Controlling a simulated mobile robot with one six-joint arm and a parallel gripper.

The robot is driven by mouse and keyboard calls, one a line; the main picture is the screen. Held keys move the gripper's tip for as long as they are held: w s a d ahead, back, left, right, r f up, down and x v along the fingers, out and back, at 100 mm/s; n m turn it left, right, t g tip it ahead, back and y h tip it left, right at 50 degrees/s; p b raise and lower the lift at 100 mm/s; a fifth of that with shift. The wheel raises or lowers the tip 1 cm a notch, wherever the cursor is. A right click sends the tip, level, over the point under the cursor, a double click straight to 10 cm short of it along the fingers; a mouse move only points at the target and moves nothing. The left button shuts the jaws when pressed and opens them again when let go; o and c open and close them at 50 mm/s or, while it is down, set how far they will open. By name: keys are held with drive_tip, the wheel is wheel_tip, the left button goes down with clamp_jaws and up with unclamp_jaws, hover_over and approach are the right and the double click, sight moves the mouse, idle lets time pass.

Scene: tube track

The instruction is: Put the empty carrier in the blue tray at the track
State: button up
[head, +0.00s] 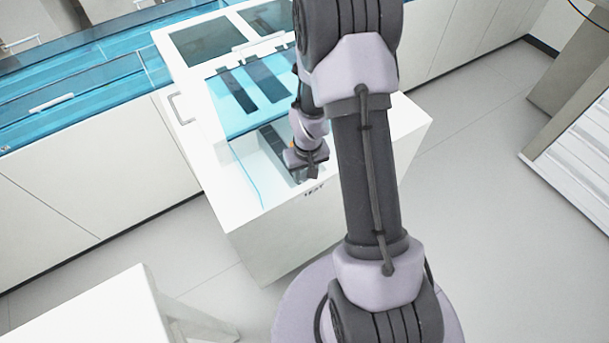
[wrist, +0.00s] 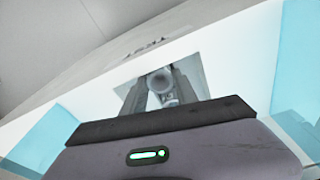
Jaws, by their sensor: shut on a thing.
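My gripper (wrist: 160,88) is shut on a small grey round thing (wrist: 161,81) that looks like a carrier. Only its end shows between the dark fingers in the wrist view, and I cannot tell whether it is empty. In the head view my gripper (head: 309,168) is over the front part of the white cabinet, at the near end of a dark slot. I cannot make out a separate blue tray. A teal-blue panel (head: 229,117) with dark strips lies on the cabinet top behind my gripper.
The white cabinet (head: 281,235) has clear panes and small dark lettering on its front. A long glass-covered blue track (head: 85,75) runs to its left.

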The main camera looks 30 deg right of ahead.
wheel_tip(320, 180, up, 17)
drive_tip(key=p, duration=0.9)
drive_tip(key=shift+f, duration=0.15)
